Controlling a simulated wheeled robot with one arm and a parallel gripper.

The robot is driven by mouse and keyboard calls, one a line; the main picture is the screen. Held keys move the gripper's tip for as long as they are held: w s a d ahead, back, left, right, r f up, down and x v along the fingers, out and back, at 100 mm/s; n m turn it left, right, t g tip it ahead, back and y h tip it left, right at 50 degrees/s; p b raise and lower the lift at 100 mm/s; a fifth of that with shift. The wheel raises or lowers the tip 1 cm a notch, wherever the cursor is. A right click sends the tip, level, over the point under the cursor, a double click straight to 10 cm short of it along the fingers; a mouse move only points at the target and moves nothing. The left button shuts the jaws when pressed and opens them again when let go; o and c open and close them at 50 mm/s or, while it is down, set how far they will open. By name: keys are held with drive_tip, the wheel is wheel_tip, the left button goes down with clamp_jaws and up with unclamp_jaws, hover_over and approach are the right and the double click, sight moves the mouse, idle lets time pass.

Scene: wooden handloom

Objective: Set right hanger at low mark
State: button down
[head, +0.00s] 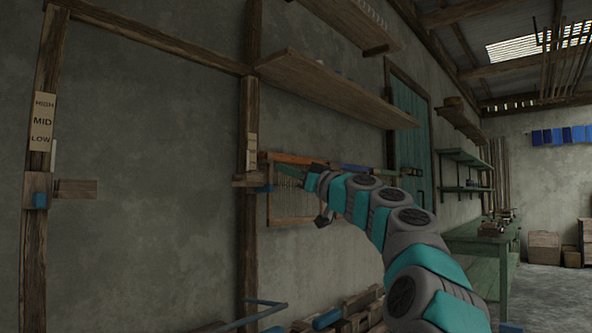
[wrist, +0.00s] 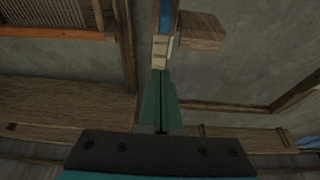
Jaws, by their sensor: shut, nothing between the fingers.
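The right hanger (head: 243,181) is a wooden block with a blue part on the right wooden post. It sits at the lower end of a pale mark plate (head: 252,151), whose lettering is too small to read. In the wrist view the hanger's wooden block (wrist: 202,31) is at the top, beside the plate (wrist: 160,50). My gripper (head: 280,168) is just right of the hanger in the head view. Its green fingers (wrist: 162,74) are shut and empty, with their tips over the plate's end in the wrist view; contact cannot be told.
The left post carries a HIGH, MID, LOW plate (head: 42,122) and a similar hanger (head: 37,190) just below LOW. A wooden shelf (head: 335,92) juts from the wall above my arm. A framed rack (head: 290,205) is behind my gripper. A green table (head: 480,240) stands right.

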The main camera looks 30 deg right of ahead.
sight(253, 182)
drive_tip(key=shift+w+a+f+p, duration=0.25)
drive_tip(key=shift+w+f, duration=0.2)
drive_tip(key=shift+w, duration=0.2)
drive_tip(key=shift+w+a+f+p, duration=0.2)
drive_tip(key=shift+w+f+p, duration=0.15)
drive_tip(key=shift+w, duration=0.3)
drive_tip(key=shift+w+a+f+p, duration=0.25)
drive_tip(key=shift+w+f, duration=0.25)
drive_tip(key=shift+w, duration=0.15)
drive_tip(key=shift+f, duration=0.15)
